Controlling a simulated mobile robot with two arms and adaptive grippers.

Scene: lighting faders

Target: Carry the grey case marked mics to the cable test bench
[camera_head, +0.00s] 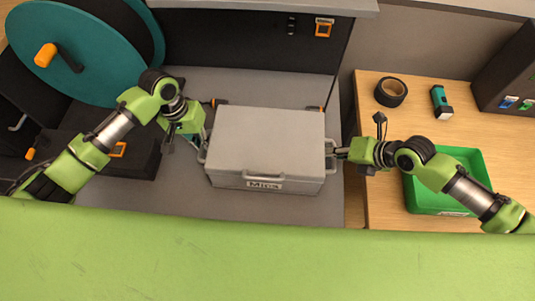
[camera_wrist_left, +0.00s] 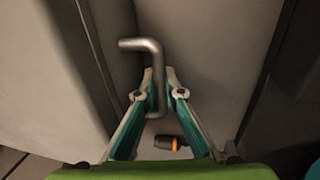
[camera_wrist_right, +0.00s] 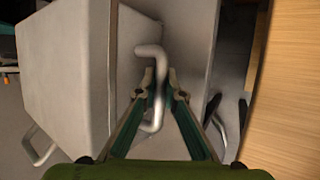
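The grey case (camera_head: 266,146), with a label reading "Mics" on its front, is in the middle of the head view, lid shut and level. Its near side has a handle; each end has a metal bar handle. My left gripper (camera_head: 201,141) is at the left end, its fingers shut on the bar handle (camera_wrist_left: 153,60). My right gripper (camera_head: 341,152) is at the right end, its fingers shut on that bar handle (camera_wrist_right: 158,70). The case hides what is under it. A wooden-topped bench (camera_head: 385,214) stands at the right; no name on it is readable.
On the wooden bench are a green tray (camera_head: 421,199), a black tape roll (camera_head: 391,92), a teal torch-like item (camera_head: 441,102) and a dark box (camera_head: 512,77). A large teal reel (camera_head: 85,55) stands at the left. A green surface (camera_head: 266,262) crosses the front.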

